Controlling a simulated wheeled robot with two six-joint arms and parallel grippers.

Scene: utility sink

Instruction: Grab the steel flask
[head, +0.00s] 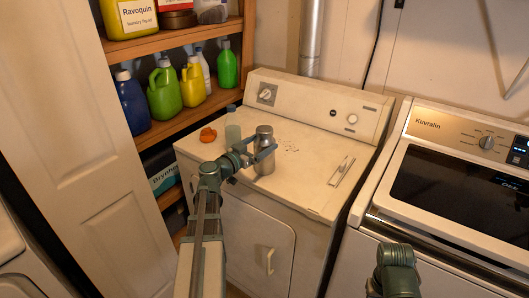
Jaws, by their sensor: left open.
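The steel flask (265,166) stands upright on top of the white dryer, toward its left front. It is a silver cylinder with a grey cap. My left gripper (259,148) is at the flask with its jaws open. One finger crosses in front of the flask's upper body, and the other shows at its left. I cannot tell whether either finger touches it. Part of my right arm shows at the bottom right, but its gripper is not in view.
A pale green cup (233,133) and an orange item (208,135) stand left of the flask. The dryer top (310,160) is clear to the right, apart from a flat panel. Wooden shelves (190,118) with bottles are at left; a washer (450,170) is at right.

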